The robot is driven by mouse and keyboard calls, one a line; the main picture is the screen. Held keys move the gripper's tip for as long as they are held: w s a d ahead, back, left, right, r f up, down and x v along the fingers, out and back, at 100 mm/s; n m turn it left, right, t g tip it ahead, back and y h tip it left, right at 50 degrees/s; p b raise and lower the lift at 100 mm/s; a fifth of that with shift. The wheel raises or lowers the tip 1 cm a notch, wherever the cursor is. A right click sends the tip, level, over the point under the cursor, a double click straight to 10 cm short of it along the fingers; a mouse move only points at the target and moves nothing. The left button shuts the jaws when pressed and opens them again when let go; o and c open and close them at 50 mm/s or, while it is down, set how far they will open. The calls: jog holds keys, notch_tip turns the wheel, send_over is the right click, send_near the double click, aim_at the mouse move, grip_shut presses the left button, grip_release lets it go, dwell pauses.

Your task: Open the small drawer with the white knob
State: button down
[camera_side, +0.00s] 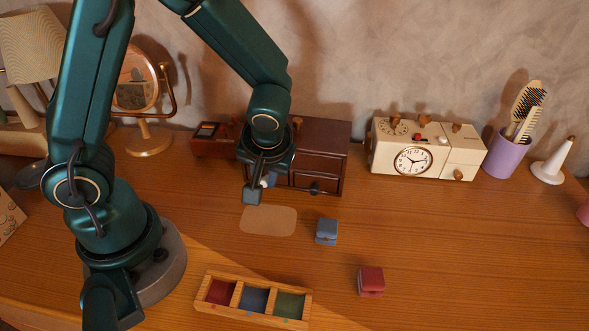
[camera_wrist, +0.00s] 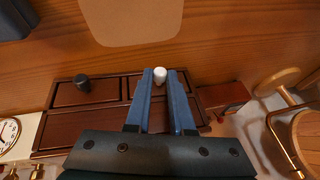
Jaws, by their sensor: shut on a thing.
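The small dark brown cabinet (camera_side: 322,150) stands at the back of the table; it also shows in the wrist view (camera_wrist: 88,120). The white knob (camera_wrist: 160,74) sits on its small drawer, at the left of the front in the side view. My gripper (camera_wrist: 164,78) has its two blue-grey fingers on either side of this knob and is shut on it. In the side view my gripper (camera_side: 262,186) hides most of the small drawer. The drawer looks about level with the cabinet front. A black knob (camera_side: 314,188) is on the neighbouring drawer.
A cream clock cabinet (camera_side: 455,160) stands right of the brown one. A gold mirror (camera_side: 150,140) stands at left. A tan mat (camera_side: 268,220) lies flat before the drawers. Blue (camera_side: 327,231) and red (camera_side: 371,281) boxes and a wooden tray (camera_side: 213,308) are nearer the front.

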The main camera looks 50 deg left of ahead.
jog(key=s+d, duration=0.4)
jog(key=s, duration=0.1)
jog(key=shift+s+d, duration=0.35)
jog(key=shift+d, duration=0.05)
jog(key=c, duration=0.8)
grip_release()
jog(key=shift+o, duration=0.2)
jog(key=shift+v, duration=2.6)
